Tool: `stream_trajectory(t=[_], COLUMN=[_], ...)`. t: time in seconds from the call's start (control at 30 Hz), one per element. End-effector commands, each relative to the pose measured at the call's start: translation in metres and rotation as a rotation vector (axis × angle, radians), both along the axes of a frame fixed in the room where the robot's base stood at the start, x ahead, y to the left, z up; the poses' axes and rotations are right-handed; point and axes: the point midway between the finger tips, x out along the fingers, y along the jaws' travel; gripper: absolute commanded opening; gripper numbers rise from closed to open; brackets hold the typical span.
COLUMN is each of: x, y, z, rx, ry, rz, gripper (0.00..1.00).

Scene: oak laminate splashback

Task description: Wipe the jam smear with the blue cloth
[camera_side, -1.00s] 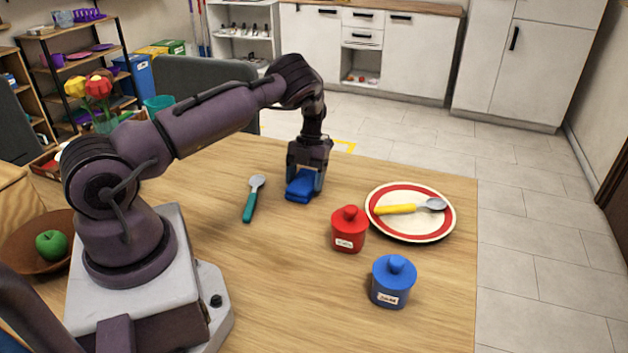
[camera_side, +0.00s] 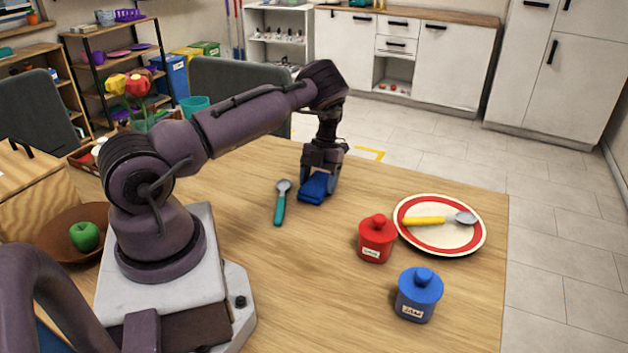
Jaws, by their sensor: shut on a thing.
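The blue cloth (camera_side: 313,189) is folded into a small pad. My gripper (camera_side: 320,182) is shut on it from above, towards the back of the table. The cloth is at or very near the tabletop; I cannot tell whether it presses on it. The jam smear is not visible from this view; I cannot tell whether the cloth or gripper covers it.
A green-handled spoon (camera_side: 281,203) lies just left of the cloth. A red jar (camera_side: 376,240), a blue jar (camera_side: 419,295) and a red-rimmed plate (camera_side: 438,246) with a yellow-handled spoon (camera_side: 430,221) stand to the right. The table's (camera_side: 300,270) front middle is clear.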

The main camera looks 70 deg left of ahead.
Motion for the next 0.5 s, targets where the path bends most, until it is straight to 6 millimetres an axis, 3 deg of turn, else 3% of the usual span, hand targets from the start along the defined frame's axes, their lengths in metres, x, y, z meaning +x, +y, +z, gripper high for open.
stream_trajectory(t=[0.5], x=[0.035], y=[-0.035], z=[0.000], rx=[-0.002], ry=[-0.002], rz=[-0.003], gripper=[0.45])
